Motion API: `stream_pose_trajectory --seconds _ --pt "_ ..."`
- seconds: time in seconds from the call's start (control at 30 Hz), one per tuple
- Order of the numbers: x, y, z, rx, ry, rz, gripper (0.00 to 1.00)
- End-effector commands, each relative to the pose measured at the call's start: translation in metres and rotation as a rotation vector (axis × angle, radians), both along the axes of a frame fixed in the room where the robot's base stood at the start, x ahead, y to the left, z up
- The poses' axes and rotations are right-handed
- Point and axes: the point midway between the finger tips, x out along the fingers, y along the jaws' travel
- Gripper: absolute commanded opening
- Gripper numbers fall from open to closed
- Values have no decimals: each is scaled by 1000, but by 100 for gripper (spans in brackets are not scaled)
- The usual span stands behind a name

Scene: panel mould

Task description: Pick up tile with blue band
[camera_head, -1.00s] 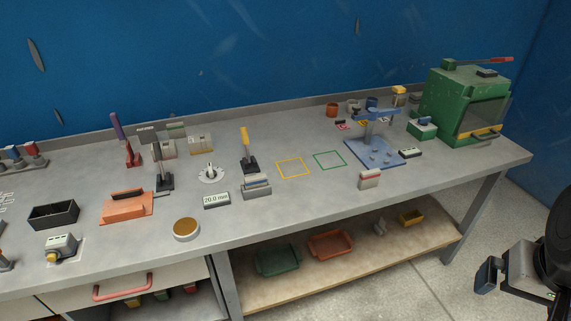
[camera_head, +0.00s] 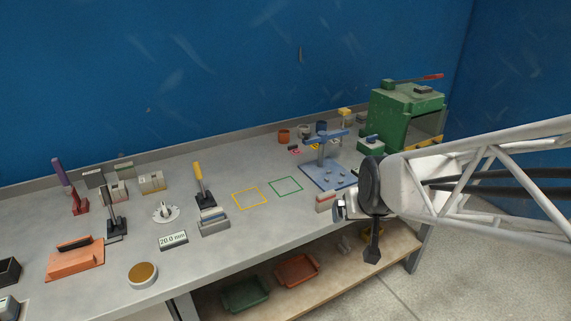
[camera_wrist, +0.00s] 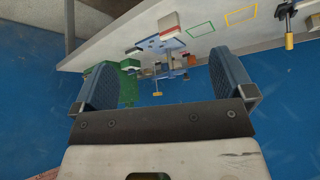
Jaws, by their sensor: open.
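I cannot pick out a blue band on any tile in these views. A small pale tile with a red band (camera_head: 324,203) stands near the bench's front edge, left of my gripper (camera_head: 341,211) in the head view. It also shows in the wrist view (camera_wrist: 169,23), upside down. Pale tiles stand in a holder (camera_head: 151,184) at the back left, their bands too small to read. In the wrist view my gripper (camera_wrist: 163,68) has its two blue-grey fingers wide apart, with nothing held between them.
A blue fixture (camera_head: 325,175) stands beyond my gripper, with a green press (camera_head: 405,110) at the right end. Yellow (camera_head: 249,198) and green (camera_head: 286,187) outlines mark clear bench. A grey block (camera_head: 214,222) and a 20.0 mm display (camera_head: 173,240) lie left.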

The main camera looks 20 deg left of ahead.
Motion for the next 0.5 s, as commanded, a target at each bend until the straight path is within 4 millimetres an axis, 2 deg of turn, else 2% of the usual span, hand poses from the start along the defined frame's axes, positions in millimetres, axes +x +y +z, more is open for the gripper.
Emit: stream_pose_trajectory --seconds 0.03,0.2,0.5 --pt "7 17 -5 6 -15 24 100" --pt "29 70 -21 35 -83 94 100" --pt "51 171 -53 94 -200 212 100"
